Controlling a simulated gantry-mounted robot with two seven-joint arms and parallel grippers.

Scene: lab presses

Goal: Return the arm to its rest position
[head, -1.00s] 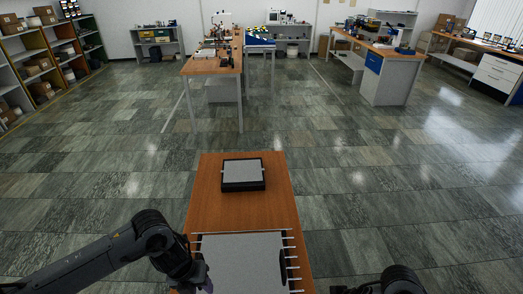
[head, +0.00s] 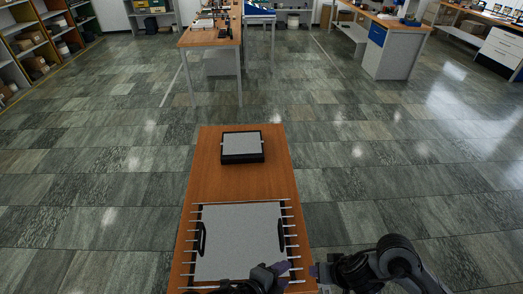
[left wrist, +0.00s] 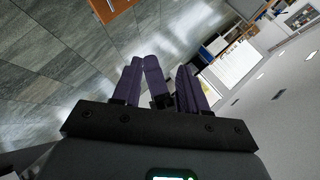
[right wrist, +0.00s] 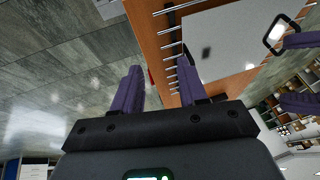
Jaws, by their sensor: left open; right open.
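My left gripper (head: 286,267) is at the bottom of the head view, by the near right corner of a grey plate with black handles (head: 240,235). Its purple fingers are apart and empty in the left wrist view (left wrist: 160,68). My right gripper (head: 312,271) is just right of it, at the table's right edge, its arm coming in from the right. In the right wrist view its fingers (right wrist: 160,68) are apart and empty, with the plate (right wrist: 225,40) beyond. The left gripper's fingers (right wrist: 300,70) show at that view's right edge.
The plate lies on a wooden table (head: 235,185), with metal pins along its sides. A black-framed block with a grey top (head: 242,146) sits at the table's far end. Open tiled floor (head: 400,170) surrounds the table. Workbenches (head: 210,38) and shelves (head: 30,45) stand farther back.

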